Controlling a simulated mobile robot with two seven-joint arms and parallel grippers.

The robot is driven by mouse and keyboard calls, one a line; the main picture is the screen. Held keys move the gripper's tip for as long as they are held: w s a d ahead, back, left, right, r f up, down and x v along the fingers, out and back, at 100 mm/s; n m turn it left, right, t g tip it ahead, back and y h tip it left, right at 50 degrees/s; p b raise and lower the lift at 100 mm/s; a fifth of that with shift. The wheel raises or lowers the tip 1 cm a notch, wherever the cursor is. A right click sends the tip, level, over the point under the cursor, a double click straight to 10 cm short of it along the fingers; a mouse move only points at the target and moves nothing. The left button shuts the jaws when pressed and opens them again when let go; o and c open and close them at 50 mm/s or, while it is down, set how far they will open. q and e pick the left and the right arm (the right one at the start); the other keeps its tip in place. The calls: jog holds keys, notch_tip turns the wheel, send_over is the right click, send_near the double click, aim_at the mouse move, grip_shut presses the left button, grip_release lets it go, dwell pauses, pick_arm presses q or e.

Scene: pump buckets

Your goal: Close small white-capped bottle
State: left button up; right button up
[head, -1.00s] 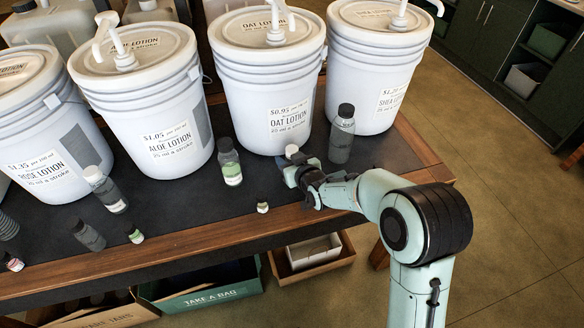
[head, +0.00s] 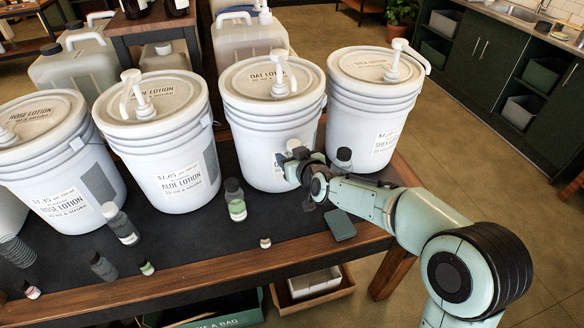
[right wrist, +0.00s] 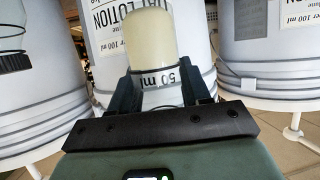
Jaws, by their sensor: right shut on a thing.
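My right gripper (head: 297,162) is shut on a small pale bottle (head: 294,146) in front of the oat lotion bucket. In the right wrist view the bottle (right wrist: 150,40) shows as a smooth cream-white rounded cylinder above the fingers (right wrist: 163,90), with a white label reading "50 ml" between them. I cannot tell whether a cap is fully on it. My left gripper is not in view.
The oat lotion bucket (head: 250,115) is close behind the gripper. The shea lotion bucket (head: 385,125) and a dark-capped bottle (head: 342,158) are to its right. A flat green square (head: 340,224) lies near the front edge.

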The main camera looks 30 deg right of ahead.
jog(key=shift+r+p, duration=0.7)
jog(key=shift+r, duration=0.8)
jog(key=o, duration=0.5)
grip_shut()
jog(key=shift+f, duration=0.1)
